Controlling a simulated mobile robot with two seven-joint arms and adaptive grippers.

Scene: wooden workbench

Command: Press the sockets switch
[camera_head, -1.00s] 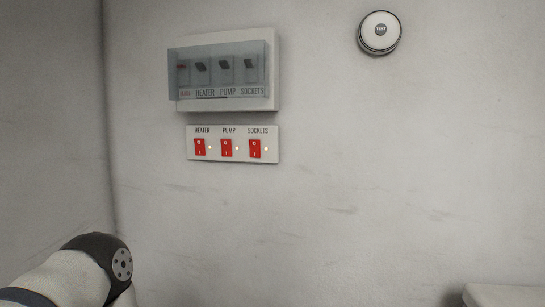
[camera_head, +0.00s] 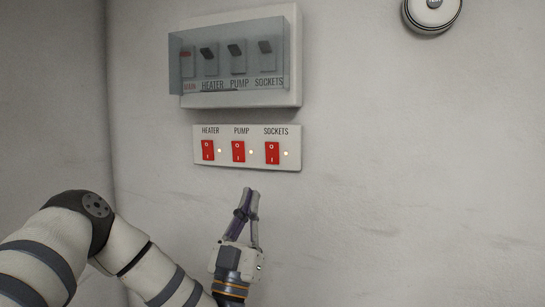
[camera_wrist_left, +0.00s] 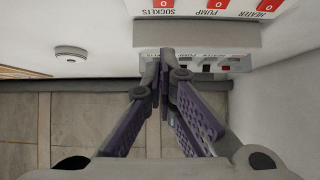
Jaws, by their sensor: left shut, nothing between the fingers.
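In the left wrist view the shut fingers (camera_wrist_left: 164,56) show below the panel, and the sockets switch (camera_wrist_left: 164,5) is partly cut off at the top edge. My right gripper is not in view.
A grey breaker box (camera_head: 292,95) with a clear cover (camera_head: 190,75) over several dark levers hangs above the panel. A round white dial (camera_head: 432,10) is on the wall at upper right. The wall right of the panel is clear.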

